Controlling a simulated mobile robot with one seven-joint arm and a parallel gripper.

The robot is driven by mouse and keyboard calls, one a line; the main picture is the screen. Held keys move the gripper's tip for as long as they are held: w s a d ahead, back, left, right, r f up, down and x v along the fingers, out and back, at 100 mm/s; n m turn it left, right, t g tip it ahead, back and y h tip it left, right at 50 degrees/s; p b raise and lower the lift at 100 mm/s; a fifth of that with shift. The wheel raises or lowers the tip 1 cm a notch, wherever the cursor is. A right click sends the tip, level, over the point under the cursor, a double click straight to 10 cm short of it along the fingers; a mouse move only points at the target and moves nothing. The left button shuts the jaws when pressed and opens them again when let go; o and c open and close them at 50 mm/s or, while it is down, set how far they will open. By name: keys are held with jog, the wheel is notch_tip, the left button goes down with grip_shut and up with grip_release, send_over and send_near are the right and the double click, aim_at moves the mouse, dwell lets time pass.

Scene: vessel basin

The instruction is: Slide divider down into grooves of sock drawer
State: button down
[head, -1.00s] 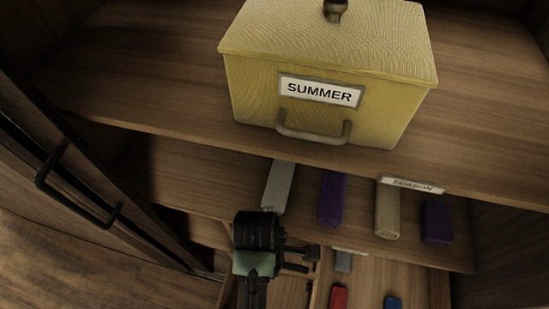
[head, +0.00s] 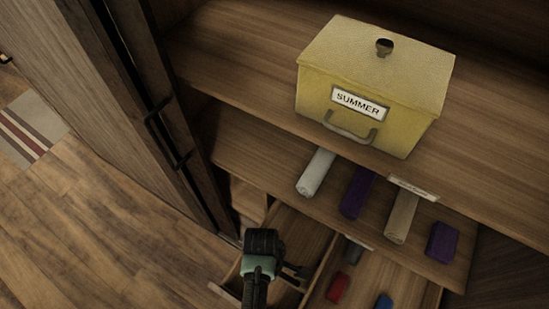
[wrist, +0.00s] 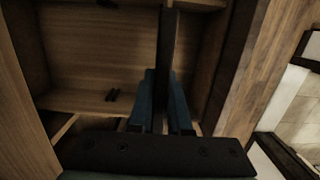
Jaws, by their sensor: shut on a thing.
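My gripper (wrist: 162,105) is shut on a thin dark panel, the divider (wrist: 167,45), seen nearly edge-on between the two blue fingers in the wrist view. The sock drawer (wrist: 85,50) is open wood below and beyond it. The divider appears to the right of these strips. I cannot tell whether it touches the drawer. In the head view my gripper (head: 292,272) is over the open drawer (head: 298,235), and the divider is hard to make out.
A yellow SUMMER box (head: 370,95) stands on the shelf above. Rolled cloths, white (head: 316,172), purple (head: 357,193) and beige (head: 401,217), lie on the lower shelf. Red (head: 338,287) and blue (head: 384,301) items lie beside the drawer. A cabinet door (head: 150,110) stands open at left.

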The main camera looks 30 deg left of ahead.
jog(key=shift+s+f, duration=0.15)
jog(key=shift+s, duration=0.05)
jog(key=shift+w+a, duration=0.1)
jog(key=shift+f+b, duration=2.05)
jog(key=shift+f, duration=0.85)
jog(key=shift+f+b, duration=2.1)
jog(key=shift+f, duration=1.25)
jog(key=c, duration=0.8)
grip_release()
jog(key=shift+r, duration=0.1)
jog(key=r, duration=0.4)
jog(key=a+r+p, duration=0.1)
jog(key=r, duration=0.8)
jog(key=shift+a, duration=0.2)
